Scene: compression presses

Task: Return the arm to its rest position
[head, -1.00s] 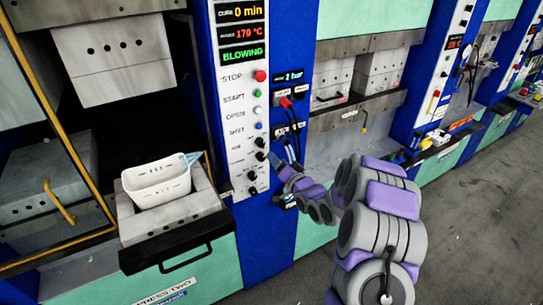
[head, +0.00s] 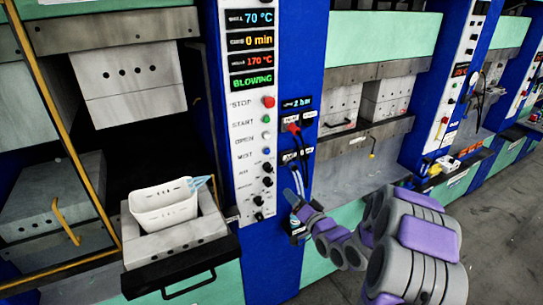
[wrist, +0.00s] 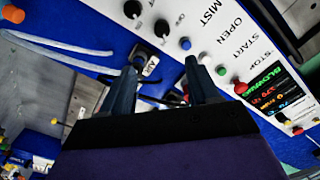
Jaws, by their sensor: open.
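My gripper (head: 296,203) is at the end of my grey and purple arm, in front of the blue press column and just right of the control panel's lower part. In the wrist view my gripper (wrist: 162,85) shows two dark fingers spread apart with nothing held between them. An air connector labelled AIR (wrist: 146,60) and part of the control panel show beyond the fingertips. I cannot tell the exact gap between the fingers and the panel.
The control panel (head: 243,150) has several buttons and a display reading BLOWING. A white bin (head: 163,205) sits on the lower mould block at left, above a black handle (head: 190,283). More presses stand to the right. The grey floor (head: 500,215) at right is clear.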

